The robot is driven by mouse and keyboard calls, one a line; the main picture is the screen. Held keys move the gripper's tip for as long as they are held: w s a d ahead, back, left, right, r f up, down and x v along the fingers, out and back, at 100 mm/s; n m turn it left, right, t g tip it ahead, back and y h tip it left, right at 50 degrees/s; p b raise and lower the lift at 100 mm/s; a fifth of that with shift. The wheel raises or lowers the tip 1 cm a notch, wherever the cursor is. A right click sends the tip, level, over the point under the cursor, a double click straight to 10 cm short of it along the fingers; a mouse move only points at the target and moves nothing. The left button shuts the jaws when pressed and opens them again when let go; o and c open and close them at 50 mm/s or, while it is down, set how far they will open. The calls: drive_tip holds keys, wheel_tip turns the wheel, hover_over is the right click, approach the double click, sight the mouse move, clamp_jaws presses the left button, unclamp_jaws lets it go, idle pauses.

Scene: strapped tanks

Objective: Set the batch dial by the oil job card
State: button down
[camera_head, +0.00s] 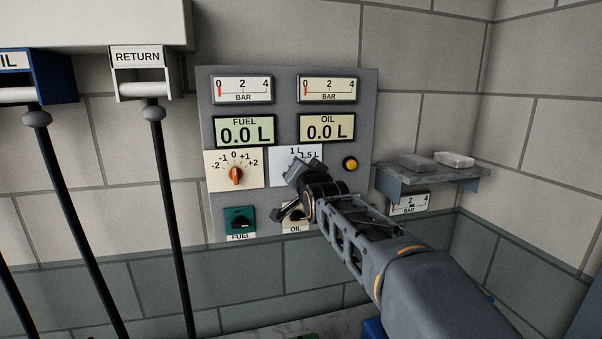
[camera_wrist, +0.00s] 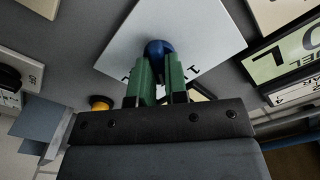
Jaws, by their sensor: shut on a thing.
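The batch dial's white plate (camera_head: 279,162) is on the wall panel in the head view, with marks "1 L" and "1.5 L" showing at its top. My arm hides the dial there. In the wrist view, a blue knob (camera_wrist: 157,46) sits on the white plate (camera_wrist: 200,25). My gripper (camera_wrist: 159,68) has its green fingers closed on the knob from both sides. Which mark the knob points to is hidden. The OIL display (camera_head: 327,127) reads 0.0 L. I cannot make out an oil job card in either view.
The orange trim knob (camera_head: 236,175) sits left of the plate, and a yellow button (camera_head: 350,164) to its right. The FUEL switch (camera_head: 240,220) and OIL switch (camera_head: 296,214) are below. A shelf (camera_head: 435,176) holds two grey blocks. Hoses hang at the left.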

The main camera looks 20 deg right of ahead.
drive_tip(key=shift+m, duration=0.6)
drive_tip(key=c, duration=1.1)
unclamp_jaws()
drive_tip(key=shift+c, duration=0.2)
drive_tip(key=s+p, duration=0.1)
drive_tip(key=s, duration=1.2)
drive_tip(key=shift+s+p, duration=0.3)
drive_tip(key=shift+s, duration=0.1)
